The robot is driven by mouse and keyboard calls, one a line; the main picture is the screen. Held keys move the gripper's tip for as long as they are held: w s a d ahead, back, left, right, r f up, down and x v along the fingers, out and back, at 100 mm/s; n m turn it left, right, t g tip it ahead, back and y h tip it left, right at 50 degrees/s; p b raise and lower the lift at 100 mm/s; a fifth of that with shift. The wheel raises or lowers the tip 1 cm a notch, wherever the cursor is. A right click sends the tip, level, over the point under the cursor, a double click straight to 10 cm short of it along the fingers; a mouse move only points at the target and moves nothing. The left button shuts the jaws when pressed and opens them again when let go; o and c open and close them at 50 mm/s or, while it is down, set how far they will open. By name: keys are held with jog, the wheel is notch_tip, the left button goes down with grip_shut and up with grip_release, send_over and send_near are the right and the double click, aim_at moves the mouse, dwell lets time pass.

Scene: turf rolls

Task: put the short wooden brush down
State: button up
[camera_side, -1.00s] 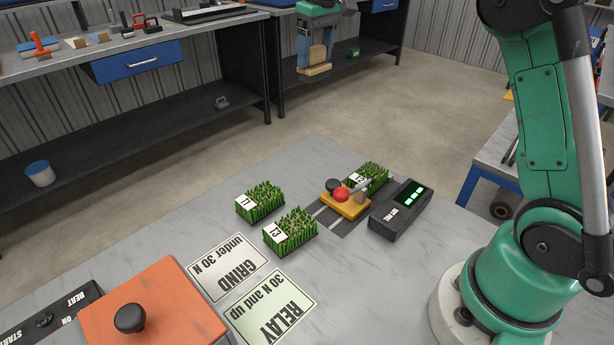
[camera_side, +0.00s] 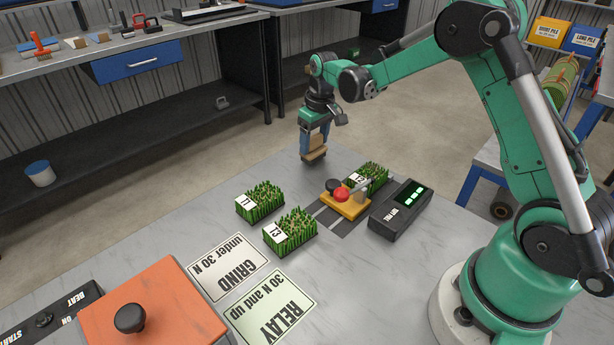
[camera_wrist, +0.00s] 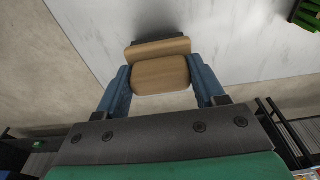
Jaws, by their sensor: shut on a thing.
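The short wooden brush (camera_side: 315,147) is held between the fingers of my gripper (camera_side: 314,140). In the side view it hangs upright by the far edge of the grey table, behind the turf pieces. I cannot tell whether its lower end touches the table. In the wrist view the brush (camera_wrist: 160,74) shows as a wooden block with a wider wooden strip beyond it. Both blue fingers of my gripper (camera_wrist: 160,82) press on its sides. A dark shadow lies on the pale tabletop (camera_wrist: 230,40) just past the brush.
Turf pieces T1 (camera_side: 262,203), T3 (camera_side: 290,232) and T2 (camera_side: 369,178) stand on the table. A yellow device (camera_side: 346,204) with a red knob and a dark display box (camera_side: 400,212) are at the right. GRIND (camera_side: 228,266) and RELAY (camera_side: 271,308) cards lie in front. The far left tabletop is clear.

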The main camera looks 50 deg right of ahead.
aim_at(319, 152)
jog(key=shift+f, duration=0.25)
jog(key=o, duration=1.3)
jog(key=shift+o, duration=0.2)
notch_tip(319, 152, up, 12)
jog(key=s, duration=0.1)
jog(key=s+a+t, duration=0.1)
jog(key=s+a, duration=0.2)
jog(key=s, duration=0.1)
jog(key=s+a+t, duration=0.2)
jog(key=s+a, duration=0.2)
jog(key=s, duration=0.1)
jog(key=s+a+t, duration=0.2)
jog(key=s+a, duration=0.1)
jog(key=s, duration=0.2)
jog(key=shift+s+a+f, duration=0.1)
jog(key=shift+a+f, duration=0.05)
jog(key=shift+f, duration=0.05)
jog(key=shift+s+a+f+t, duration=0.1)
jog(key=shift+s+f+t, duration=0.15)
jog(key=shift+t, duration=0.15)
